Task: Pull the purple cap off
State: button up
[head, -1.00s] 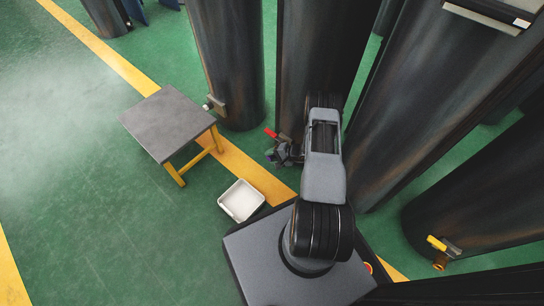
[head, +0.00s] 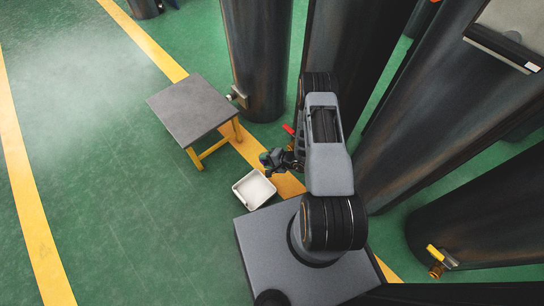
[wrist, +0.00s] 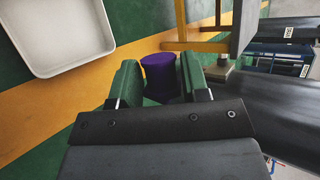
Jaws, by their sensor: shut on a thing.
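The purple cap (wrist: 160,75) sits between the two green fingers of my gripper (wrist: 160,78) in the wrist view. The fingers are shut on its sides. Floor shows around the cap and no pipe or outlet is seen joined to it. In the head view my gripper (head: 268,159) hangs above the floor, left of my arm and just above the white tray in the picture. The cap cannot be made out there. A valve with a red handle (head: 289,129) shows just behind my gripper, apart from the fingertips; its outlet is hidden.
An empty white tray (head: 253,188) lies on the floor beside my base. A grey table (head: 190,108) with yellow legs stands to the left. Tall dark cylinders (head: 258,60) stand behind and right, one with a yellow-handled valve (head: 437,254). Floor at left is clear.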

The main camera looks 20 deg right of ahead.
jog(key=shift+s+a+r, duration=0.1)
jog(key=shift+a+r, duration=0.05)
jog(key=shift+a, duration=0.1)
jog(key=shift+s+a, duration=0.3)
jog(key=shift+a, duration=0.45)
jog(key=shift+s+a, duration=0.35)
jog(key=shift+a, duration=0.45)
jog(key=shift+s+a, duration=0.3)
jog(key=shift+a, duration=0.45)
